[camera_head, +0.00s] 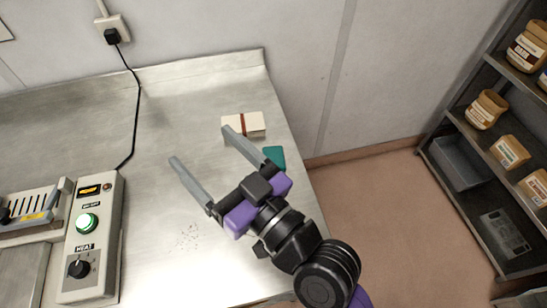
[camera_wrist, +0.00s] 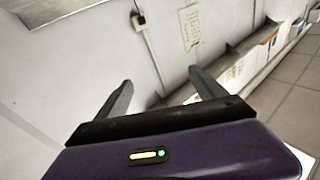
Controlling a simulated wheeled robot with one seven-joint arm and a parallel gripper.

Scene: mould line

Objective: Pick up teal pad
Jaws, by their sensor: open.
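The teal pad (camera_head: 275,156) lies flat on the steel table near its right edge in the head view, partly hidden behind my gripper's right finger and body. My gripper (camera_head: 199,148) is open and empty above the table. Its fingers point up and left in the head view, with the pad outside them, just right of the right finger. Whether the gripper touches anything cannot be told, but it seems to be above the table top. The wrist view shows my gripper's two fingers (camera_wrist: 160,90) spread apart with nothing between them; the pad is not seen there.
A cream block with a red-brown band (camera_head: 243,125) lies behind the pad. A heat control box (camera_head: 91,240) with a green lit button stands at left, with a black cable running to a wall socket. Shelves with jars (camera_head: 487,110) stand at right.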

